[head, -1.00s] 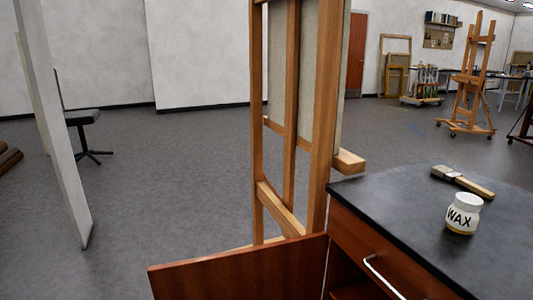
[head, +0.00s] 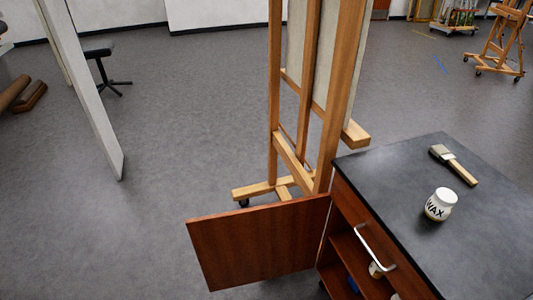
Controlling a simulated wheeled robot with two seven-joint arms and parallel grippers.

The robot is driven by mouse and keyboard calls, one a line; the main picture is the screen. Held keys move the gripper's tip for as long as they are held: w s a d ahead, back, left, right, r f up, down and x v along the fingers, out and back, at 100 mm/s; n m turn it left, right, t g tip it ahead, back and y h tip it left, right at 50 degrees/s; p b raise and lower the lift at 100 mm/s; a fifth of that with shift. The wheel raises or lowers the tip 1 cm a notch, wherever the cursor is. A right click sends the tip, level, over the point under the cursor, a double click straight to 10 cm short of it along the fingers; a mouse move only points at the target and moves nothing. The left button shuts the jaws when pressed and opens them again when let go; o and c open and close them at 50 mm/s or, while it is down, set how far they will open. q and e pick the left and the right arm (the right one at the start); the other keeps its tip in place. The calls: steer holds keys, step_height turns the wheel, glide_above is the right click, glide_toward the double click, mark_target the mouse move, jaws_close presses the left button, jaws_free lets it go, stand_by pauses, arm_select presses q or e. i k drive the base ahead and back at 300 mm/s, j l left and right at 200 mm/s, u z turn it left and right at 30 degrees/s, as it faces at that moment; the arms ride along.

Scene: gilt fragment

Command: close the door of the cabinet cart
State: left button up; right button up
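The cabinet cart stands at the lower right, with a dark top (head: 400,180) and a reddish-brown wooden body. Its door (head: 258,242) is open and swung out to the left, hinged at the cart's far left corner. Behind the open front, a shelf (head: 350,249) shows, with a small pale jar (head: 376,270) and a blue item (head: 353,284) inside. A drawer with a metal handle (head: 374,247) sits shut above the opening. Neither of my grippers is in view.
A wax jar (head: 440,204) and a flat brush (head: 455,165) rest on the cart top. A wooden easel (head: 338,100) stands close behind the door and cart. A white panel (head: 85,90) stands at the left, with a dark chair (head: 104,70) beyond. The floor left of the door is clear.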

mark_target(235, 248)
steer(key=i+j+u, duration=0.15)
steer(key=j+u, duration=0.25)
steer(key=j, duration=0.15)
steer(key=i+j+u, duration=0.25)
steer(key=j+u, duration=0.15)
steer(key=j, duration=0.15)
steer(key=i+j+u, duration=0.65)
steer(key=j+u, duration=0.2)
steer(key=i+z, duration=0.35)
steer(key=i+j+z, duration=0.35)
steer(key=i, duration=0.2)
steer(key=i+l+z, duration=0.1)
steer(key=z, duration=0.4)
steer(key=i+z, duration=0.25)
steer(key=z, duration=0.2)
steer(key=i+z, duration=0.2)
steer(key=z, duration=0.3)
steer(key=i+j+z, duration=0.15)
steer(key=z, duration=0.3)
steer(key=i+j+z, duration=0.15)
steer(key=z, duration=0.35)
steer(key=i+z, duration=0.2)
steer(key=z, duration=0.25)
steer(key=i+j+z, duration=0.2)
steer(key=z, duration=0.25)
steer(key=i+j+z, duration=0.15)
steer(key=z, duration=0.3)
steer(key=i+j+z, duration=0.15)
steer(key=j+z, duration=0.15)
steer(key=z, duration=0.15)
